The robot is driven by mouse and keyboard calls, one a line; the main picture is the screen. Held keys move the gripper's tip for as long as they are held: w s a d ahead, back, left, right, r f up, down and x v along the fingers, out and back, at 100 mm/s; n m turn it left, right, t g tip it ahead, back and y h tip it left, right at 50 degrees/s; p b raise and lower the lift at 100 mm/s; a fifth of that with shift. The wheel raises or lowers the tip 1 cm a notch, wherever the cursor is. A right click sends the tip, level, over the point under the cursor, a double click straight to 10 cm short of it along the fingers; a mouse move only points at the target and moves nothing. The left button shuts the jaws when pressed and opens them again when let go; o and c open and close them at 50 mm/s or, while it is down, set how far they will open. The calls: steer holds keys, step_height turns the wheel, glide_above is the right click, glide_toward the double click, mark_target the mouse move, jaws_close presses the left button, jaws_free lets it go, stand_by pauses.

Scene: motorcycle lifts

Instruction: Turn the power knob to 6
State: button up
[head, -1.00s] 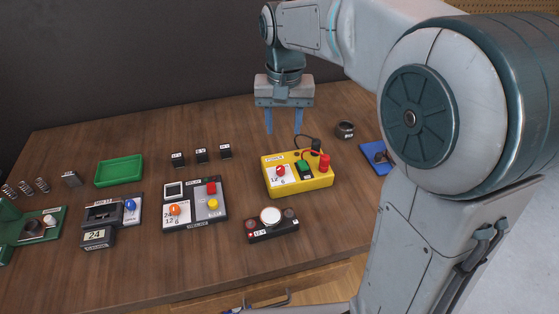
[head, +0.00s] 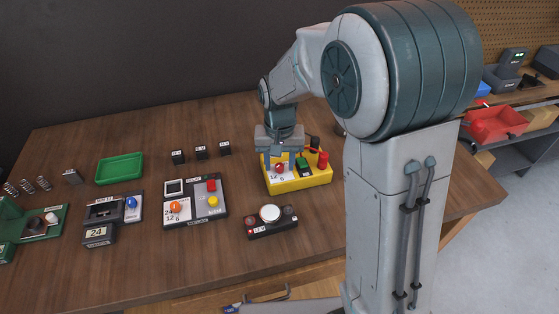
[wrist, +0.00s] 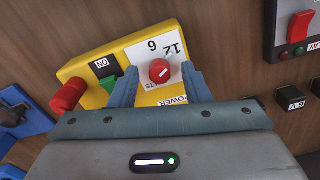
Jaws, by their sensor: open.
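The yellow box (head: 318,180) stands on the workbench. In the wrist view, the yellow box (wrist: 88,66) has a white panel marked 6 and 12, and the word POWER on its edge. The round red knob (wrist: 160,71) sits on that panel; its white line slants up to the right, towards the 12 side. The red knob (head: 280,168) also shows in the head view, just below my gripper (head: 280,157). In the wrist view, my gripper (wrist: 159,70) is open, one finger on each side of the knob. I cannot tell whether the fingers touch it.
The yellow box also bears a green switch (wrist: 108,83) and a red terminal (wrist: 68,94). Left of it are a grey box with an orange knob (head: 175,207) and a black box with a white dial (head: 269,213). Small black blocks (head: 201,153) stand behind.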

steer(key=shift+f, duration=0.2)
jaws_close()
steer(key=shift+n, duration=0.3)
steer(key=n+b, duration=0.2)
steer(key=n, duration=0.3)
steer(key=shift+n, duration=0.3)
steer(key=n, duration=0.5)
steer(key=shift+n, duration=0.3)
stand_by(0.3)
